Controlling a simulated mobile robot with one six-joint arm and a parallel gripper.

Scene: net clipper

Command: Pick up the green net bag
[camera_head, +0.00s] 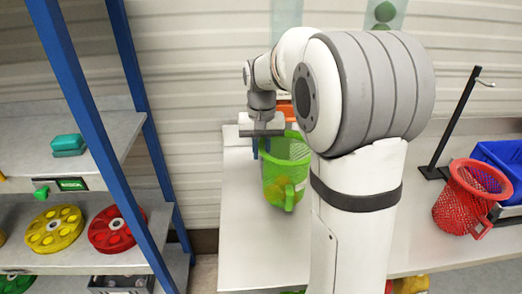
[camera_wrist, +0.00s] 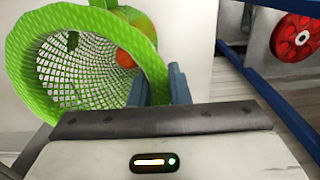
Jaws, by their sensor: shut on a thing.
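The green net bag (camera_head: 287,171) is an open-topped mesh bag with a solid bright green rim. In the head view it is upright over the left part of the white table, and I cannot tell if it touches the table. My gripper (camera_head: 263,144) is at the left side of its rim. In the wrist view the bag (camera_wrist: 60,90) opens toward the camera, with orange and green round things (camera_wrist: 135,40) inside. The blue fingers of my gripper (camera_wrist: 160,84) are shut on the rim at its right side.
A red net bag (camera_head: 470,195) stands on the table (camera_head: 262,245) at right, beside a black post with a hook (camera_head: 455,125) and a blue bin (camera_head: 500,160). A blue-framed shelf (camera_head: 145,125) with yellow (camera_head: 52,230) and red (camera_head: 115,228) wheels stands left.

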